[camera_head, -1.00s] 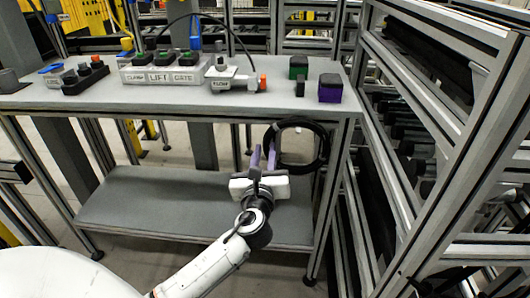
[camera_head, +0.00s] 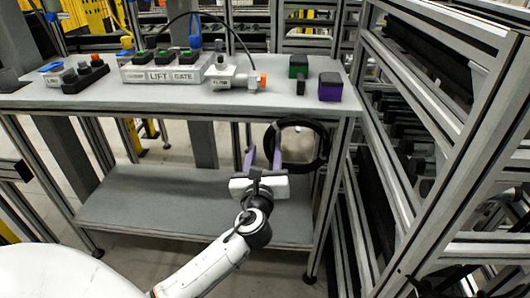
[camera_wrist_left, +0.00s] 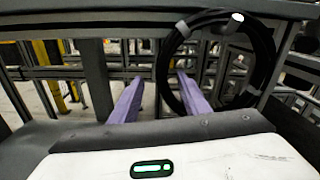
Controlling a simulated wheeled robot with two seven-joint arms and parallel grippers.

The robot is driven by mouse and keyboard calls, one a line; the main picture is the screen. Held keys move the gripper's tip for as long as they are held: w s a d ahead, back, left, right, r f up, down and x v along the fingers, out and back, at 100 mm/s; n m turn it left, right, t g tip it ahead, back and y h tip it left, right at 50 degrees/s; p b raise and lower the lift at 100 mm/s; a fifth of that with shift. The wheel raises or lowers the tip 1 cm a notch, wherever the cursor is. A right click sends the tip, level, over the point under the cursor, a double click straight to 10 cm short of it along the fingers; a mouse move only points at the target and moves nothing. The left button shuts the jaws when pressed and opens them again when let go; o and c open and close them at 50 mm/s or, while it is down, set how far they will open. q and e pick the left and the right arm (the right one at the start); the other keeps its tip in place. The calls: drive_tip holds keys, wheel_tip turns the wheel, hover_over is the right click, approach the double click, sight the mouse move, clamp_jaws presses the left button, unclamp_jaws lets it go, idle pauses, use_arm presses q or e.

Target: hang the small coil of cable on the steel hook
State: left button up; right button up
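The small coil of cable (camera_head: 324,146) is a black ring upright below the front edge of the table, near its right end. In the left wrist view the coil (camera_wrist_left: 269,62) shows at upper right, with grey bands around it. A small bright white spot (camera_wrist_left: 237,17) shows at its top; I cannot tell whether this is the steel hook's tip. My right gripper is not in view.
The grey table (camera_head: 150,97) carries a labelled switch box (camera_head: 160,72), a valve block (camera_head: 228,77) and a purple-and-black block (camera_head: 330,88). A lower shelf (camera_head: 150,205) lies bare beneath. A metal frame rack (camera_head: 440,130) stands close on the right.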

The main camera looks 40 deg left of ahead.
use_arm(q)
drive_tip(key=v, duration=1)
drive_tip(key=shift+s+p, duration=0.15)
drive_tip(key=shift+p, duration=0.25)
